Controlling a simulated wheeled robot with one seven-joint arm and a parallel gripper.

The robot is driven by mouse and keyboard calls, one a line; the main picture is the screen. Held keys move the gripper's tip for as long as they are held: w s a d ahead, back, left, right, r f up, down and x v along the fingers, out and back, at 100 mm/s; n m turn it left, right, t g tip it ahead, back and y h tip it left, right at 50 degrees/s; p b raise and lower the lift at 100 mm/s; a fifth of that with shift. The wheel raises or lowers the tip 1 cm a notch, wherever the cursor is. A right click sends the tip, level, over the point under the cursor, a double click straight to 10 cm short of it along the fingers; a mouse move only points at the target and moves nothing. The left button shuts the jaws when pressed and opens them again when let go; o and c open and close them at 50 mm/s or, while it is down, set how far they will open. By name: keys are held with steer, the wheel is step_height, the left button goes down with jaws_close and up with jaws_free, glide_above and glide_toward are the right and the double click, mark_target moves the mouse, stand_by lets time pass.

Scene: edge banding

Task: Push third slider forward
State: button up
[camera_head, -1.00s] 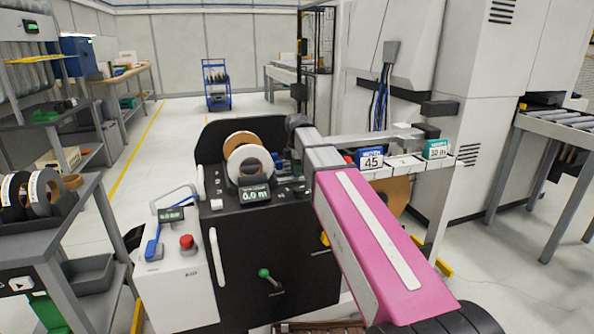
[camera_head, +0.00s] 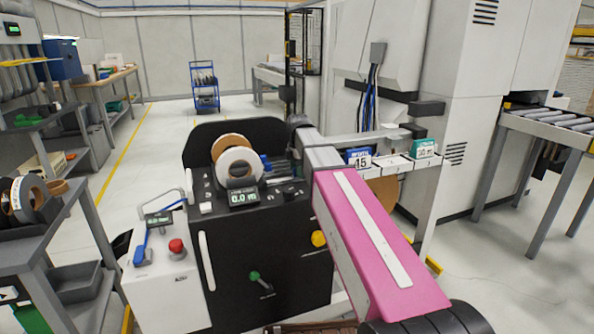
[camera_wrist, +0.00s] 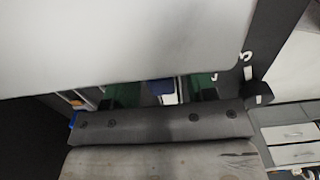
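The black machine (camera_head: 290,265) stands in the middle of the head view with a green-lit display (camera_head: 243,197) and small controls on top. To its right, a pale rail (camera_head: 378,174) carries a blue numbered box (camera_head: 358,157) and a teal box (camera_head: 424,148) above small numbered plates. I cannot tell which part is the third slider. My pink and white arm reaches over the right of the machine and hides part of it. My gripper's fingers cannot be made out in either view. The wrist view shows a pale panel (camera_wrist: 120,45) and a grey bolted bar (camera_wrist: 165,124).
A white control box (camera_head: 170,285) with a red button (camera_head: 176,246) stands left of the machine. A shelf (camera_head: 60,240) with tape rolls is at the far left. A roller conveyor (camera_head: 555,127) is at the right. The floor beyond the machine is open, with a blue cart (camera_head: 205,88) farther back.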

step_height(320, 180, up, 10)
steer(key=shift+f, duration=0.15)
steer(key=shift+r, duration=0.55)
steer(key=shift+s, duration=0.1)
